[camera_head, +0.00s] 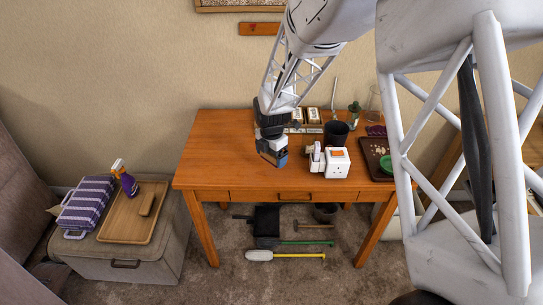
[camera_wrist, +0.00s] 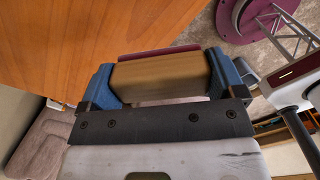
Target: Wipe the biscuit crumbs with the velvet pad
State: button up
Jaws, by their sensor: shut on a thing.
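My gripper (camera_wrist: 160,75) is shut on the velvet pad (camera_wrist: 158,83), a tan block with a thin purple-red face along its far edge. The blue fingers clasp its two ends. In the head view my gripper (camera_head: 273,152) is over the left-middle part of the wooden table (camera_head: 225,150); the pad is hard to make out there. Small pale specks that look like the biscuit crumbs (camera_head: 380,149) lie on a dark brown tray (camera_head: 370,163) at the table's right end, well right of my gripper. My arm partly hides that end.
A white box-like machine (camera_head: 337,163) stands just right of my gripper, with a black pot (camera_head: 336,133) behind it. The table's left part is clear.

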jog(key=shift+d+f, duration=0.35)
jog(key=shift+d, duration=0.45)
jog(key=shift+f, duration=0.1)
